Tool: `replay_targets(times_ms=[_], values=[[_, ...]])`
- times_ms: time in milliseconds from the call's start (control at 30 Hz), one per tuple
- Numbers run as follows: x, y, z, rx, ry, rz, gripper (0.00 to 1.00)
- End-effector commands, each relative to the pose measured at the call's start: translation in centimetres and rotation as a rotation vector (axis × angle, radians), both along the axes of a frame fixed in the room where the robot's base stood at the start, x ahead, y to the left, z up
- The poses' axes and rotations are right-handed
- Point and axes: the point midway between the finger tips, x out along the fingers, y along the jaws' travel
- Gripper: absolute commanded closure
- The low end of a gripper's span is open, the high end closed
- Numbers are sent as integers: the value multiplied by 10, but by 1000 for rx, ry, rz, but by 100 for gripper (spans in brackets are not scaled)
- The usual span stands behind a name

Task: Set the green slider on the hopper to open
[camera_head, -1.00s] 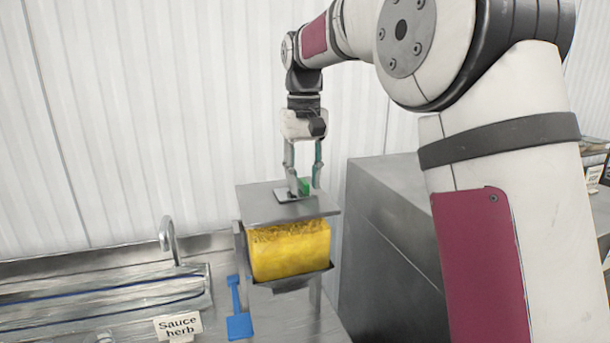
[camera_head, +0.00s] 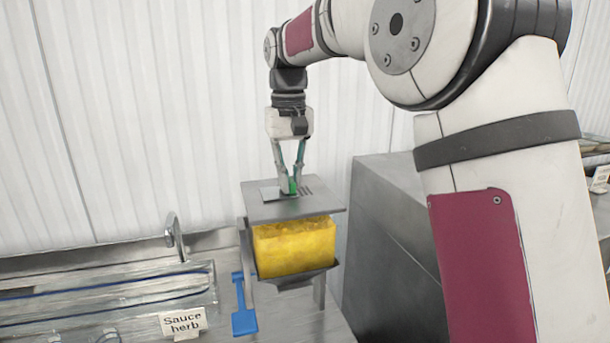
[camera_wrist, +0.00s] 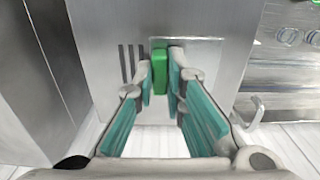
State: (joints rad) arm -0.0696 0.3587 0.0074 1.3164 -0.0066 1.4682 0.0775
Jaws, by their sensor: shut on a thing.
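The hopper is a metal box with a flat top plate (camera_head: 325,198) and a yellow block-like mass (camera_head: 295,250) showing in its front. The green slider (camera_head: 292,187) stands on a small flat plate on the hopper's top; it also shows in the wrist view (camera_wrist: 160,73). My gripper (camera_head: 289,186) points down at it, and its teal-padded fingers (camera_wrist: 160,80) are shut on the slider from both sides. Several dark slots (camera_wrist: 126,64) lie uncovered beside the slider plate (camera_wrist: 200,60), to the right of the slider in the head view.
A blue scoop-like tool (camera_head: 243,318) lies left of the hopper. A tall grey metal cabinet (camera_head: 385,220) stands close on the right. A white ribbed wall (camera_head: 130,120) is behind.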

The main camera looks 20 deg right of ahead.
Motion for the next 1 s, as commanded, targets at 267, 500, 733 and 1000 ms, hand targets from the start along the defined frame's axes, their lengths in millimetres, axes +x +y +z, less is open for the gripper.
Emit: replay_targets(times_ms=[267, 500, 733, 1000], values=[[1, 6, 1, 8, -3, 2, 100], [0, 5, 1, 6, -3, 2, 68], [1, 5, 4, 5, -3, 1, 68], [1, 5, 46, 5, -6, 1, 68]])
